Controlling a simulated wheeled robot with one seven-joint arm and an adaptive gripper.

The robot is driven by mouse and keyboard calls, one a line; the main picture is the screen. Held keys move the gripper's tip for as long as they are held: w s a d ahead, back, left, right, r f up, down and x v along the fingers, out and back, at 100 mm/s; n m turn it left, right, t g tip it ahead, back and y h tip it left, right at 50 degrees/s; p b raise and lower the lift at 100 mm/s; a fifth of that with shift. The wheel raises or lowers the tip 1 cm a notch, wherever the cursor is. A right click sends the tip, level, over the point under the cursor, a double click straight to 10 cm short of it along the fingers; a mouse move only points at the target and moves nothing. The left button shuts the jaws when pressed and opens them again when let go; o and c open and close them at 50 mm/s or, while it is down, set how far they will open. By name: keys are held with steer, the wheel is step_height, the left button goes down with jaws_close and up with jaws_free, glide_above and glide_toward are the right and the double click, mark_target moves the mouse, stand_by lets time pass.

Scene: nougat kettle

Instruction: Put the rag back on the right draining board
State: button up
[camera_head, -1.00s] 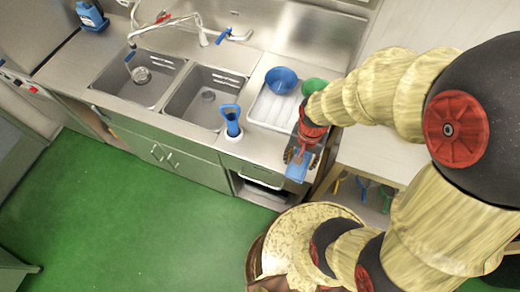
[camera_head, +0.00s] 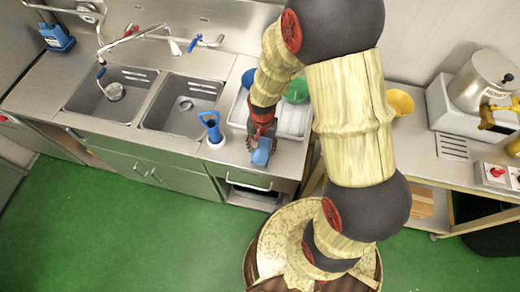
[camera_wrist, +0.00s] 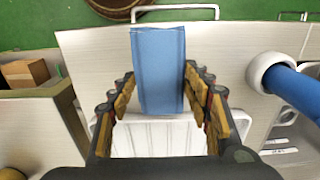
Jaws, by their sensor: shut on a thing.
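The rag (camera_head: 262,152) is a blue cloth, and it also shows in the wrist view (camera_wrist: 159,70). My gripper (camera_wrist: 159,84) is shut on it, with one finger along each long side. In the head view my gripper (camera_head: 261,138) is at the front end of the right draining board (camera_head: 292,121), a white ribbed tray right of the sinks. In the wrist view the board (camera_wrist: 165,138) shows between my fingers, beyond the rag's lower end. I cannot tell how high the rag is above the steel counter. My arm hides part of the board.
A blue bowl (camera_head: 248,77) and a green bowl (camera_head: 297,90) are on the board's back part. A blue-handled tool in a white holder (camera_head: 216,141) stands close left of the rag. Two sinks (camera_head: 183,107) lie further left.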

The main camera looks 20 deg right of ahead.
mark_target(260, 150)
steer(key=shift+w+a+f, duration=0.15)
steer(key=shift+w+f, duration=0.4)
steer(key=shift+f, duration=1.65)
steer(key=shift+f, duration=0.15)
steer(key=o, duration=1)
steer(key=shift+o, duration=0.5)
